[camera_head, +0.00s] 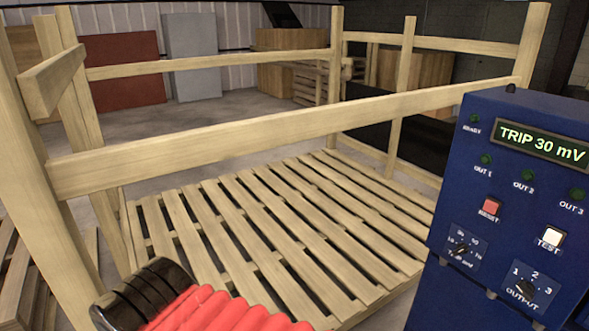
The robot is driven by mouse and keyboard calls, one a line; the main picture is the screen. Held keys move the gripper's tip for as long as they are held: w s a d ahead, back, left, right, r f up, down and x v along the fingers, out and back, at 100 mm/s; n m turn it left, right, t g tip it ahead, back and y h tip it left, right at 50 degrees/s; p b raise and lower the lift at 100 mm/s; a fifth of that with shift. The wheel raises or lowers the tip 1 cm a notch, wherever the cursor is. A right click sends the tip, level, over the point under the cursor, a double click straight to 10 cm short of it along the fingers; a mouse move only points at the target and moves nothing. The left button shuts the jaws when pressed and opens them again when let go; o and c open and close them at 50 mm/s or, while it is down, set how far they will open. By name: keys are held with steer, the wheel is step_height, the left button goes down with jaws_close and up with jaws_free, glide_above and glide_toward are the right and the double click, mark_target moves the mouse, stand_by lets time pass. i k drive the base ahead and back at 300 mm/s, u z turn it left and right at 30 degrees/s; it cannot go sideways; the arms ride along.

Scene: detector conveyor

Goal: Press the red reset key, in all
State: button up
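The box's display (541,141) reads "TRIP 30 mV" in light letters. Its round green lamps, marked READY, OUT 1, OUT 2 and OUT 3, look dark. Nothing covers the red key. My gripper does not show in this view.
A white TEST key (551,237) sits right of the red key. A dial (462,248) and an OUTPUT knob (526,288) lie below. A wooden rail (270,130) crosses the middle. Behind it lies a slatted wooden deck (265,227), clear on top.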

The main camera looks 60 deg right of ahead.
mark_target(490, 207)
steer(key=z, duration=3.05)
steer(key=k, duration=0.3)
steer(key=z, duration=0.3)
steer(key=i, duration=0.1)
steer(key=z, duration=0.05)
